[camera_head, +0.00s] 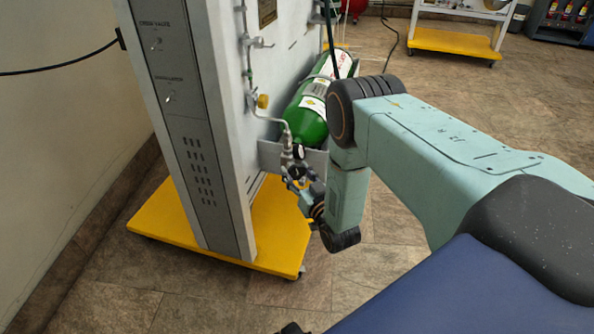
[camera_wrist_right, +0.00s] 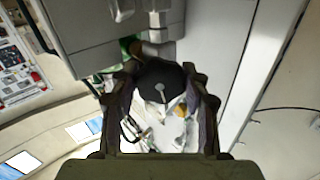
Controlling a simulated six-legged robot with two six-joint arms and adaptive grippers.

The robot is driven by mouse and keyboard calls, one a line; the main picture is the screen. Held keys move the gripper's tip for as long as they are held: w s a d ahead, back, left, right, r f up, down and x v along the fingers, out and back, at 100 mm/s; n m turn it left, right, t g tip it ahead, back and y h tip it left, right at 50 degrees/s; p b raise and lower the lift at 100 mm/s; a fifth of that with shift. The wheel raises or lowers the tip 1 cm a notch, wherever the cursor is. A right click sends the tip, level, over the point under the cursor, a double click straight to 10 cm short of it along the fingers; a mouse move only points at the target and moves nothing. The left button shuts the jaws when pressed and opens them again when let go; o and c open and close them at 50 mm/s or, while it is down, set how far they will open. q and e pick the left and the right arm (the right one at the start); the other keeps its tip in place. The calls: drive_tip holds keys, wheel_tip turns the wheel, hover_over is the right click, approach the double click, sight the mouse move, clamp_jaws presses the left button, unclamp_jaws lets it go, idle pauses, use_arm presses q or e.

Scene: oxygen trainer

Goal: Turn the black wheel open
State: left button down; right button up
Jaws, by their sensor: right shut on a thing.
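The black wheel (camera_head: 298,151) sits on the valve at the lower end of the green cylinder (camera_head: 309,118), which leans in the side of the grey trainer cabinet. In the right wrist view the wheel (camera_wrist_right: 158,82) shows as a dark round face between the fingers. My right gripper (camera_head: 296,176) reaches the wheel from below; in its wrist view the gripper (camera_wrist_right: 163,88) has one finger on each side of the wheel, closed on it. Part of the wheel is hidden by the fingers.
The grey cabinet (camera_head: 190,130) stands on a yellow wheeled base (camera_head: 166,221) beside the valve. A thin metal pipe (camera_head: 265,115) runs from the cabinet side to the valve. Another yellow cart (camera_head: 455,43) stands far back.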

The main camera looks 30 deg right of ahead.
drive_tip(key=n+p, duration=0.2)
drive_tip(key=n, duration=0.2)
drive_tip(key=shift+r, duration=0.1)
drive_tip(key=n+p, duration=0.2)
drive_tip(key=n, duration=0.2)
drive_tip(key=n+p, duration=0.1)
drive_tip(key=n, duration=0.3)
drive_tip(key=shift+n, duration=0.3)
drive_tip(key=n+p, duration=0.1)
drive_tip(key=n, duration=0.3)
drive_tip(key=shift+d+n+p, duration=0.1)
drive_tip(key=shift+n+p, duration=0.2)
drive_tip(key=shift+p, duration=0.1)
drive_tip(key=n+p, duration=0.1)
drive_tip(key=n, duration=0.2)
drive_tip(key=shift+n, duration=0.3)
drive_tip(key=n, duration=0.4)
drive_tip(key=shift+n+p, duration=0.3)
drive_tip(key=shift+p, duration=0.1)
drive_tip(key=n, duration=0.4)
drive_tip(key=shift+p, duration=0.35)
drive_tip(key=shift+n, duration=2.1)
